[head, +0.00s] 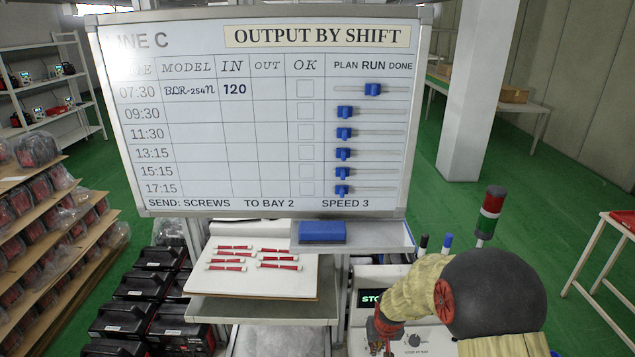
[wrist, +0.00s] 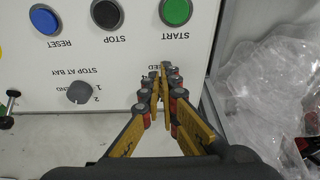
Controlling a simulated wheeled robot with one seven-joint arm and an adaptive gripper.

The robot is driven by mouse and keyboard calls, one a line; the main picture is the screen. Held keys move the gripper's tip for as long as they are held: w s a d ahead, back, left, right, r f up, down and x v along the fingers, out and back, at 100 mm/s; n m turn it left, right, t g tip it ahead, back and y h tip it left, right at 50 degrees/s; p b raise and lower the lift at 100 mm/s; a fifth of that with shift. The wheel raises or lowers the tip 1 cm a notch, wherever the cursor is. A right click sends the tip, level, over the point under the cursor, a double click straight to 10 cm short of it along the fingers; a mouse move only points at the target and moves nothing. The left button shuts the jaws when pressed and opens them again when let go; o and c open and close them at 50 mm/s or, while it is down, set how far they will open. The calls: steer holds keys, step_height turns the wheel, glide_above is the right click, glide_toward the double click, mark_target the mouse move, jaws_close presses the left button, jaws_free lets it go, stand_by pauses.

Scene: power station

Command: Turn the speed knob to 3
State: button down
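The control panel (wrist: 115,60) shows upside down in the wrist view. The speed knob itself cannot be made out; my fingers cover the area by the label. My gripper (wrist: 163,80) points at the panel there, its yellow fingers converging with tips close together. Whether the knob is between them is hidden. In the head view, my gripper (head: 385,332) is low over the panel, left of the stop-at-bay knob (head: 414,340). The whiteboard (head: 270,110) reads "SPEED 3" along its bottom line.
Blue reset (wrist: 44,20), black stop (wrist: 107,13) and green start (wrist: 176,11) buttons line the panel. The stop-at-bay knob also shows in the wrist view (wrist: 80,92). Clear plastic wrap (wrist: 262,90) lies beside the panel. A signal tower (head: 490,213) stands behind my arm.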

steer(key=shift+s+a+f, duration=0.2)
steer(key=shift+a+f, duration=0.2)
steer(key=shift+a, duration=0.2)
steer(key=shift+w+r, duration=0.2)
steer(key=shift+s+a, duration=0.2)
steer(key=shift+s, duration=0.05)
step_height(320, 180, up, 6)
steer(key=p, duration=0.3)
stand_by(0.4)
steer(key=shift+r, duration=0.1)
